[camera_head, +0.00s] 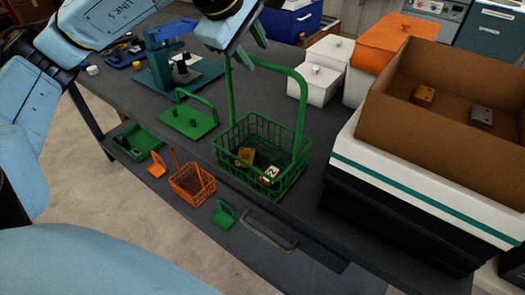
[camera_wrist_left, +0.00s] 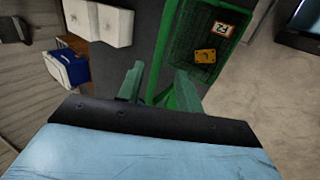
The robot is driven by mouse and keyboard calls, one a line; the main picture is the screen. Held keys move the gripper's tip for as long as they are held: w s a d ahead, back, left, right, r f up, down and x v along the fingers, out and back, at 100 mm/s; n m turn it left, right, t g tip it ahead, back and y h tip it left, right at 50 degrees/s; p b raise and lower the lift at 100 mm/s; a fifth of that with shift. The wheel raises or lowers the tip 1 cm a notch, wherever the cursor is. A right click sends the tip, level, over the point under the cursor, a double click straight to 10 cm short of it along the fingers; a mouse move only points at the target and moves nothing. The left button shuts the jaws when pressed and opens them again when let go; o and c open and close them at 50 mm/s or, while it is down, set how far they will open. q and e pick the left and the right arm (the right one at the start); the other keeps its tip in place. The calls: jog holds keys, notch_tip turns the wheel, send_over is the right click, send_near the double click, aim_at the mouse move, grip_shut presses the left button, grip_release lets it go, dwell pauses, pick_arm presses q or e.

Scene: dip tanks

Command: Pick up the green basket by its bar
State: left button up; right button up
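The green basket (camera_head: 262,165) stands upright on the dark bench, with a tall arched bar (camera_head: 301,105) over it. A yellow block (camera_head: 245,155) and a small tag with a red edge (camera_head: 270,172) lie in it. My left gripper (camera_head: 254,45) is above the basket at the top of the bar, fingers apart. In the left wrist view the bar (camera_wrist_left: 166,45) runs between the two open fingertips (camera_wrist_left: 160,84), with a visible gap to the left finger. The basket (camera_wrist_left: 182,40) shows there too. I cannot tell whether a finger touches the bar. My right gripper is not in view.
A small orange basket (camera_head: 192,184), a green lid with a handle (camera_head: 188,121) and a green tray (camera_head: 138,142) are left of the basket. A brown box (camera_head: 450,85) with blocks in it stands to the right. White containers (camera_head: 320,78) stand behind.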

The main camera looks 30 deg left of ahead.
aim_at(259, 59)
pick_arm(q)
jog(key=shift+a+x, duration=0.15)
jog(key=shift+x, duration=1.2)
jog(key=shift+a+x, duration=0.2)
jog(key=shift+x, duration=1.15)
jog(key=shift+w+r, duration=0.15)
jog(key=shift+w, duration=0.05)
grip_shut()
jog(key=shift+r, duration=0.1)
